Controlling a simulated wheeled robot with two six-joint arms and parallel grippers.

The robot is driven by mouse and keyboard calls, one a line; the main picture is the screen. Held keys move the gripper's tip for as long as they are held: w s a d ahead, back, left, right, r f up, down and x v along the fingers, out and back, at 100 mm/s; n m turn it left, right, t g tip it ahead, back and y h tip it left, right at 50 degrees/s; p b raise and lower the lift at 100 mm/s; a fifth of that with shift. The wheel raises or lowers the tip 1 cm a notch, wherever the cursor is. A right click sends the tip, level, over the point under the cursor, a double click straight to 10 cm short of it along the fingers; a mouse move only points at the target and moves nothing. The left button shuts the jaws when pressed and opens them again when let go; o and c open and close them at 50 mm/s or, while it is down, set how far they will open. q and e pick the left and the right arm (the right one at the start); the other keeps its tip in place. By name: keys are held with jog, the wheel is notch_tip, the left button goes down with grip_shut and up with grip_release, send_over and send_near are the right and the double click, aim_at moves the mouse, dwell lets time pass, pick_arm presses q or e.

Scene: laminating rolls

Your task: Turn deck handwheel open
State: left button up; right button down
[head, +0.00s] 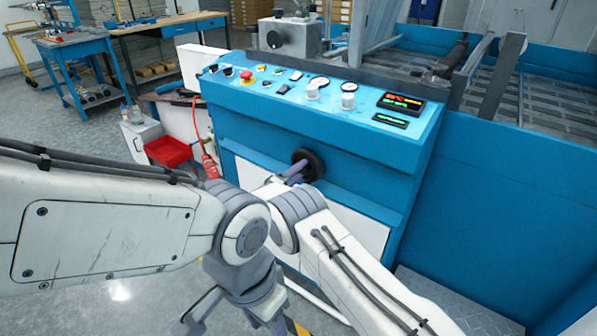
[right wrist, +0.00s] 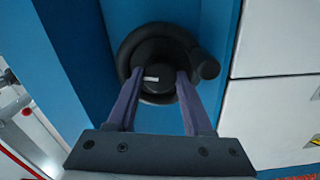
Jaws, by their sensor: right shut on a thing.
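The deck handwheel (head: 314,163) is a small black wheel on the front of the blue machine, below its control panel. In the right wrist view the handwheel (right wrist: 158,45) faces me, with a round crank knob at its right side. My right gripper (head: 295,171) is shut on the handwheel. In the right wrist view its two purple fingers (right wrist: 155,92) lie on either side of the hub, which carries a small light mark. My left gripper (head: 240,316) hangs low at the bottom edge with its fingers apart and nothing visible between them; its tips are partly cut off.
The control panel (head: 320,92) with buttons, gauges and lit displays sits above the handwheel. A red bin (head: 168,151) and a red hanging tool (head: 209,165) are at the machine's left. Blue workbenches (head: 75,50) stand back left. Open floor lies at left.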

jog(key=shift+s+f+n, duration=0.15)
jog(key=shift+f+n, duration=0.15)
jog(key=shift+n, duration=0.1)
jog(key=c, duration=0.5)
grip_release()
jog(key=shift+c, duration=0.2)
jog(key=shift+o, duration=1.2)
jog(key=shift+r, duration=0.2)
